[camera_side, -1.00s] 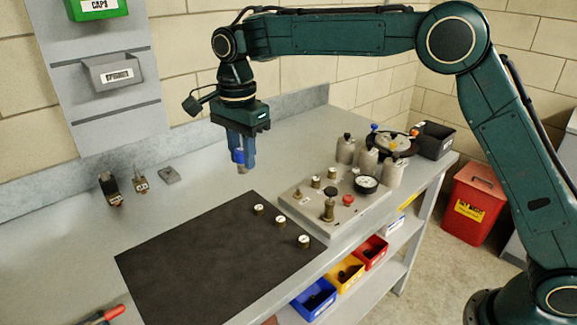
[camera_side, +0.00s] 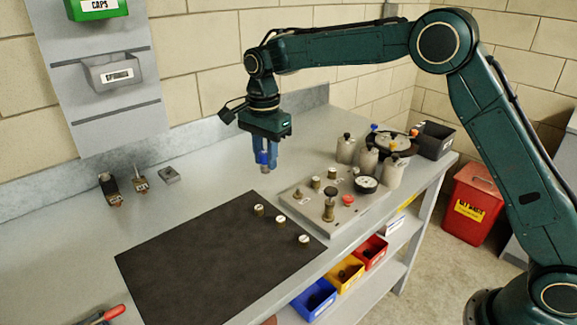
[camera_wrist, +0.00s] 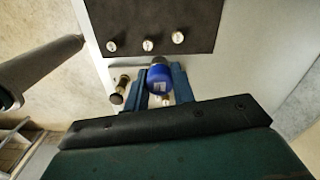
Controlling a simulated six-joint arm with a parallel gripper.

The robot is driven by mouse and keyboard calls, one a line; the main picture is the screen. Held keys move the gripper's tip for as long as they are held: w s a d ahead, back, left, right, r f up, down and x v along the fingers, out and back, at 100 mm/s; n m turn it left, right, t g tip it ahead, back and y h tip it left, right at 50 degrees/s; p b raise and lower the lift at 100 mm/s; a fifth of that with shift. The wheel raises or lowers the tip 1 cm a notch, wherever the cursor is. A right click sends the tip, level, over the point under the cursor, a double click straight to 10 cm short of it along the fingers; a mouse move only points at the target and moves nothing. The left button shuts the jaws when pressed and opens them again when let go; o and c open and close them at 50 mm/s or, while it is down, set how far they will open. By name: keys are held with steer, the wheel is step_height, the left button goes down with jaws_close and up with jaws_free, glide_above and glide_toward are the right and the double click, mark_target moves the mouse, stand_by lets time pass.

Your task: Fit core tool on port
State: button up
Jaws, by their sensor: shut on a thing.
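My gripper (camera_side: 266,160) points down and is shut on the core tool, whose blue handle (camera_wrist: 162,77) shows between the blue fingers in the wrist view. In the side view the tool's metal end (camera_side: 265,170) hangs below the fingers, in the air left of and above the grey fixture plate. The plate (camera_side: 312,218) carries several brass port fittings: a tall one (camera_side: 329,207) at its front, also in the wrist view (camera_wrist: 122,88), and short ones (camera_side: 316,182) behind. The core tool touches no port. Part of the plate is hidden by my gripper in the wrist view.
Three pale-topped brass caps (camera_side: 281,221) stand on the black mat (camera_side: 200,265). Grey cylinders (camera_side: 367,160), a black gauge (camera_side: 366,184) and a red knob (camera_side: 348,200) crowd the right side. Small tools (camera_side: 140,184) lie at the back left. The bench's back middle is clear.

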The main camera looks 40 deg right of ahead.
steer(key=d+f, duration=0.2)
steer(key=d, duration=0.1)
steer(key=d+f, duration=0.2)
steer(key=d, duration=0.2)
steer(key=w+d+f, duration=0.1)
steer(key=d+f, duration=0.1)
steer(key=d, duration=0.2)
steer(key=shift+d+f, duration=0.1)
steer(key=shift+f, duration=0.1)
steer(key=shift+f, duration=0.15)
steer(key=shift+f, duration=1.85)
steer(key=shift+f, duration=1.25)
steer(key=o, duration=1.5)
steer(key=shift+r, duration=0.1)
